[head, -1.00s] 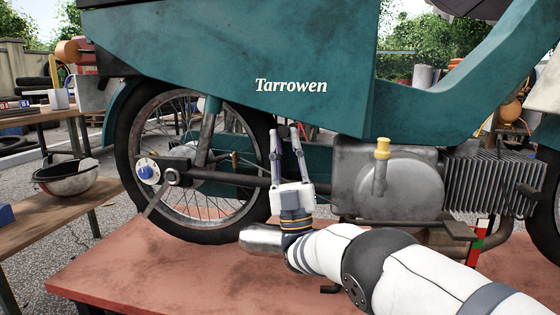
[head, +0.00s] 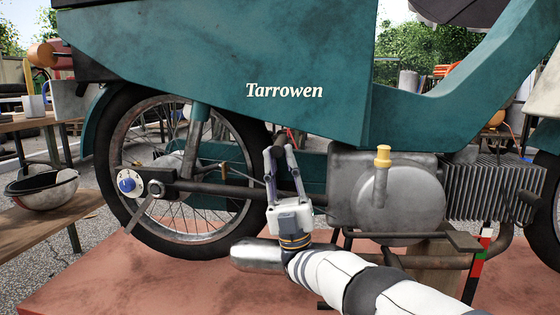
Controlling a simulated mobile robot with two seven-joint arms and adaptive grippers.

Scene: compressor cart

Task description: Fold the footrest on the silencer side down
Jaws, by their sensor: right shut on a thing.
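The teal motorbike (head: 225,45) stands side-on on a red platform. Its silencer (head: 256,256) is a short grey metal tube low at the middle, partly hidden by my right arm. The footrest (head: 281,138) shows as a short dark peg standing up below the teal side panel. My right gripper (head: 281,152) points up with its fingers shut on this footrest near the tips. The footrest's lower part and hinge are hidden behind the fingers and gripper body. My left gripper is not in view.
The grey engine cover (head: 388,200) with its yellow cap (head: 382,156) is close right of my gripper. The spoked rear wheel (head: 190,170) is on the left. A dark pedal (head: 463,241) juts out at the right. The red platform (head: 110,275) has bare room at front left.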

